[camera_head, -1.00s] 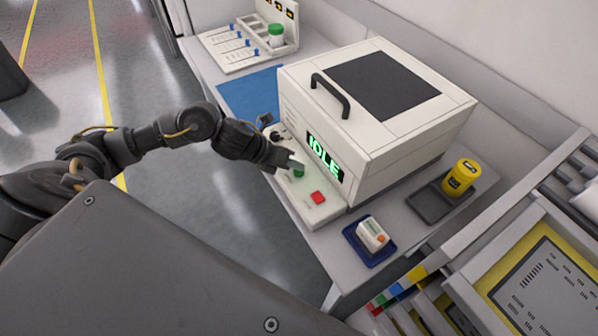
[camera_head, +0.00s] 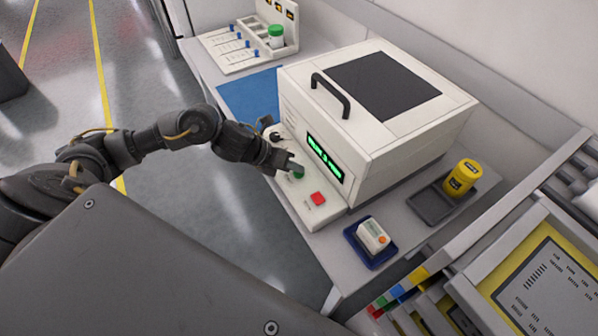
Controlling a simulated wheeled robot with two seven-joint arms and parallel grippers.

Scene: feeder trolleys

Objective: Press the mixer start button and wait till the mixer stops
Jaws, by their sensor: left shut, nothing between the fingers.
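The mixer (camera_head: 400,130) is a white box with a dark lid panel and a black handle, standing on the bench. Its display (camera_head: 325,158) shows green marks too small to read surely. On its front ledge are a green button (camera_head: 299,173) and a red button (camera_head: 318,198). My left gripper (camera_head: 292,170) is shut and empty, its fingertips at the green button, partly covering it. I cannot tell whether the tips touch it. My right gripper is not in view.
A blue mat (camera_head: 248,95) lies left of the mixer. Behind it stands a white rack with a green-capped jar (camera_head: 276,36). A blue tray (camera_head: 352,248) with a small white device and a dark tray (camera_head: 430,207) with a yellow jar (camera_head: 462,177) lie to the right.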

